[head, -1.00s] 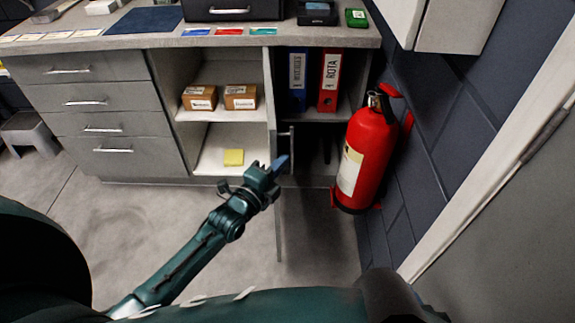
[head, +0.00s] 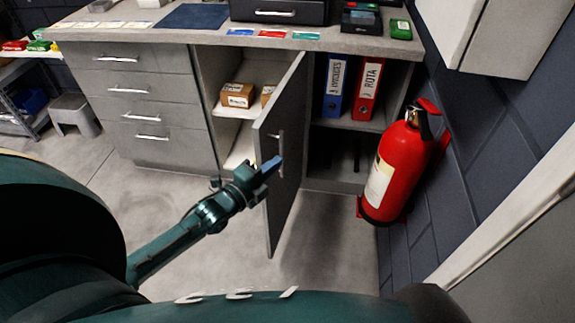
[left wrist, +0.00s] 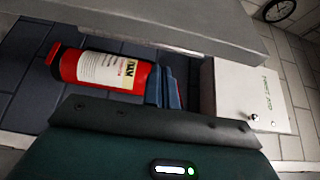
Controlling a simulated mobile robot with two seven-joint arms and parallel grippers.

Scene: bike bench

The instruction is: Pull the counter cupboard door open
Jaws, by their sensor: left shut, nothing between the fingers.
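The counter cupboard door (head: 287,150) stands swung out from the divider on its right-hand side. Its outer face with the upright bar handle (head: 281,150) shows at an angle, and its free edge points toward me. My left gripper (head: 268,167) is shut and empty, its blue fingers in front of the door face near the handle's lower part. I cannot tell whether they touch it. The fingers also show in the left wrist view (left wrist: 165,88), closed, with no handle between them. My right gripper is not in view.
A red fire extinguisher (head: 396,170) hangs on the dark wall at right. An open bay with a blue binder (head: 338,85) and a red binder (head: 369,88) is right of the door. Boxes (head: 237,95) sit on the shelf behind the door. Drawers (head: 140,105) are at left; floor before them is clear.

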